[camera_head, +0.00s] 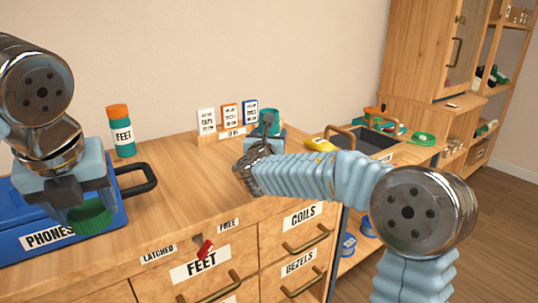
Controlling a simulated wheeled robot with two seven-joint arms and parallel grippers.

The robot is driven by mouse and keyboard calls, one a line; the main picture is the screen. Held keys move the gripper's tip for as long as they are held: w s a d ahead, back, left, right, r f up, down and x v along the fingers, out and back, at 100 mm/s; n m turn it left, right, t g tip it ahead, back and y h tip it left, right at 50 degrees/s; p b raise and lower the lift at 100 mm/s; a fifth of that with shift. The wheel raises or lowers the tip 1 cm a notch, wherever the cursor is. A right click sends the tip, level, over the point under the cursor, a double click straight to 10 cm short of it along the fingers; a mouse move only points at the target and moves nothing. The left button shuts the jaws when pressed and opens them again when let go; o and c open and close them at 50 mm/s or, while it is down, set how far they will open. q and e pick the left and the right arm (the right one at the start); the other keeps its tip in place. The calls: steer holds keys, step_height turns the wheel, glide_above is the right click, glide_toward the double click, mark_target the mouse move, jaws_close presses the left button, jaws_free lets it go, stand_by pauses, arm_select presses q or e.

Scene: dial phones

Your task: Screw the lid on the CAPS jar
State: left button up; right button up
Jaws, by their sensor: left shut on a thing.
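My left gripper (72,203) is at the left, above the blue PHONES case. It is shut on a green ribbed lid (92,217), partly hidden by the fingers. A teal jar (272,116) stands at the back of the worktop. No CAPS label can be read on it. My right gripper (267,126) is right at the jar, its dark fingers in front of it. Whether they grip the jar cannot be told, as the hand and wrist hide much of its lower part.
A teal FEET jar (123,137) with an orange lid stands at the back left. The blue PHONES case (104,228) has a black handle. Three cards (228,117) stand in a wooden holder. A dark tray (368,142) lies to the right. The middle worktop is clear.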

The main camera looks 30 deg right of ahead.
steer(key=c, duration=1.1)
steer(key=shift+c, duration=0.2)
arm_select(q)
steer(key=shift+r, duration=0.1)
arm_select(e)
steer(key=shift+r, duration=0.15)
